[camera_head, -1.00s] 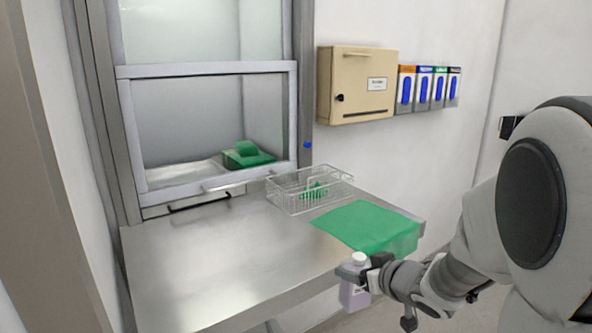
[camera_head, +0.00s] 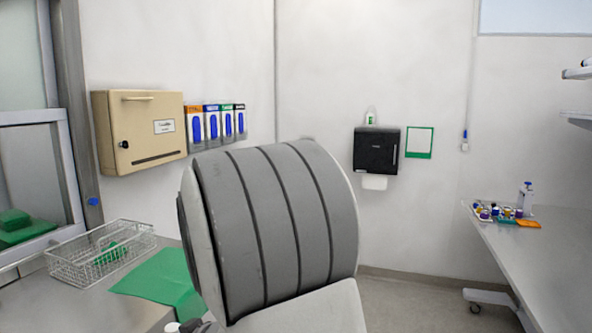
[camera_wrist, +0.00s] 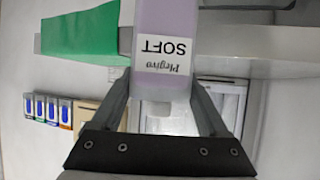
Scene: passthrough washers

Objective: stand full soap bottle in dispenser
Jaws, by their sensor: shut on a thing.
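The lilac soap bottle (camera_wrist: 165,72) with a white "Plegivo SOFT" label is between the fingers of my gripper (camera_wrist: 163,100) in the wrist view. The gripper is shut on it. The label reads upside down in that view, as does the room behind. In the head view only a white cap (camera_head: 172,327) shows at the bottom edge; my arm hides most of the gripper. A black wall dispenser (camera_head: 376,150) with white paper below hangs on the back wall, with a small white-green bottle (camera_head: 370,117) above it. I cannot tell which dispenser takes the soap.
A wire basket (camera_head: 100,255) and a green cloth (camera_head: 155,280) lie on the left steel counter. A beige cabinet (camera_head: 138,132) and several coloured glove boxes (camera_head: 212,125) hang above. A right table (camera_head: 560,250) bears small bottles and a pump bottle (camera_head: 525,197). Floor shows between.

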